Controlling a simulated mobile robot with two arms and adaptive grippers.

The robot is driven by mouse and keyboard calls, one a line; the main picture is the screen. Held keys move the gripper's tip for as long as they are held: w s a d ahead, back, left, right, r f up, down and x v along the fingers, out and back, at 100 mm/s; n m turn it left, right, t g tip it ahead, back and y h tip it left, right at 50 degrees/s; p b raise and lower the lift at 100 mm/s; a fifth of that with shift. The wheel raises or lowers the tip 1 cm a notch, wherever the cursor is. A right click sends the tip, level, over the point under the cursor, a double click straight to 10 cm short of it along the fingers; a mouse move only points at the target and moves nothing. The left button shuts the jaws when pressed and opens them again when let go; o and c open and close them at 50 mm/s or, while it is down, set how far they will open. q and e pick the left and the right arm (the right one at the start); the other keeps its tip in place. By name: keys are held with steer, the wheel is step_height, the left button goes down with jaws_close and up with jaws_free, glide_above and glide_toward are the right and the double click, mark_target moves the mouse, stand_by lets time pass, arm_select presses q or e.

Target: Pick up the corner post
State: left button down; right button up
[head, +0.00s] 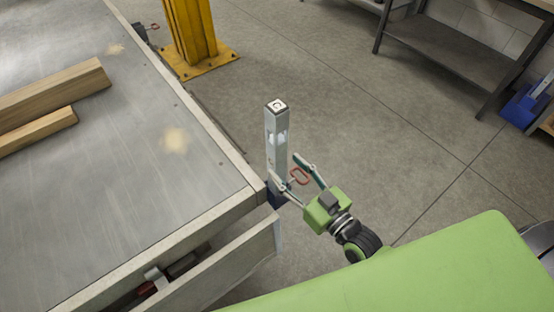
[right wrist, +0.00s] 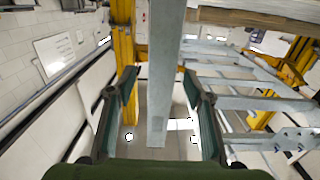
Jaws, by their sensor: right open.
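The corner post (head: 278,135) is a grey square metal post standing upright at the near right corner of the trailer bed in the head view. In the right wrist view the post (right wrist: 165,70) runs down the middle, between the two fingers. My right gripper (head: 286,168) is open, with one finger on either side of the post's lower part. I cannot tell whether either finger touches it. The right gripper also shows in the right wrist view (right wrist: 160,85). The post's foot is partly hidden behind the bed corner and gripper. My left gripper is not in view.
The trailer bed (head: 110,190) fills the left, with wooden beams (head: 50,95) on it. A yellow column (head: 190,30) stands behind. The floor (head: 380,130) right of the post is clear.

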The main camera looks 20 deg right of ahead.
mark_target(283, 113)
steer(key=shift+p+x, duration=0.3)
steer(key=shift+x, duration=2.1)
steer(key=shift+s+a, duration=0.1)
steer(key=shift+a, duration=0.05)
jaws_close()
steer(key=shift+r, duration=0.1)
step_height(283, 113, up, 17)
steer(key=shift+r+p, duration=0.1)
steer(key=shift+p, duration=1.1)
steer(key=shift+r, duration=0.4)
